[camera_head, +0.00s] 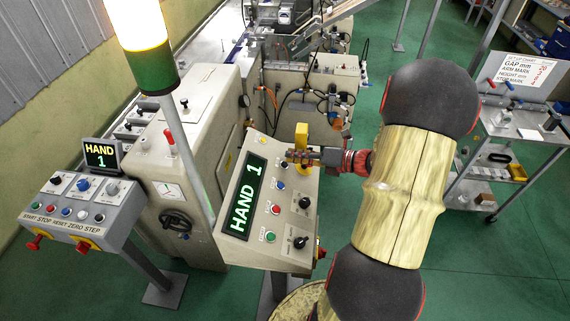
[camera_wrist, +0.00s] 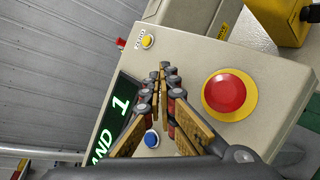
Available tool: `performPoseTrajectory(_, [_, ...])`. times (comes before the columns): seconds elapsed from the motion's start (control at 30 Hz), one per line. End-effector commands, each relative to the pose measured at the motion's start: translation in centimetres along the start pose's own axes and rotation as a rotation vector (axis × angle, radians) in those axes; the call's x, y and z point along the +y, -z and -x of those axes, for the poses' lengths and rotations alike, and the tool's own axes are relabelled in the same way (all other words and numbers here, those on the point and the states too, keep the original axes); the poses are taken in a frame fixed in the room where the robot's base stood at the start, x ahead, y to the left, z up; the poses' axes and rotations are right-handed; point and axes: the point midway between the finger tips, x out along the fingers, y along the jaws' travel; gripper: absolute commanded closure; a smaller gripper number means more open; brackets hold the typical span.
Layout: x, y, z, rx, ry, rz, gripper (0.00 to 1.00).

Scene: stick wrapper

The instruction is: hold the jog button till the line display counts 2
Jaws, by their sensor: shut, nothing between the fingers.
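The tilted control panel (camera_head: 245,257) carries a line display (camera_head: 243,195) reading "HAND 1"; part of it shows in the wrist view (camera_wrist: 123,105). A yellow button (camera_head: 263,141) sits at the panel's top, also in the wrist view (camera_wrist: 147,41). A blue button (camera_head: 281,186) sits lower, also in the wrist view (camera_wrist: 151,139). I cannot read which button is jog. My gripper (camera_head: 289,156) is shut and empty over the panel's upper part. In the wrist view its fingertips (camera_wrist: 164,68) appear between the yellow and blue buttons; contact cannot be told.
A red mushroom button (camera_wrist: 225,94) on a yellow ring is right of my fingers. Red (camera_head: 276,210) and green (camera_head: 270,236) buttons and black knobs are lower on the panel. A second console (camera_head: 80,205) at left has a small display (camera_head: 101,155) reading "HAND 1".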

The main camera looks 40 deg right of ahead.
Motion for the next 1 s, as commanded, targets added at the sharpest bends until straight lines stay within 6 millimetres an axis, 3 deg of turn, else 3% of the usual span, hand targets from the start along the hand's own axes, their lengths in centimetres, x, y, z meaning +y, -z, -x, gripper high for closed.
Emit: performPoseTrajectory(1.0, [-0.35, 0.43, -0.55, 0.001, 0.0, -0.001, 1.0])
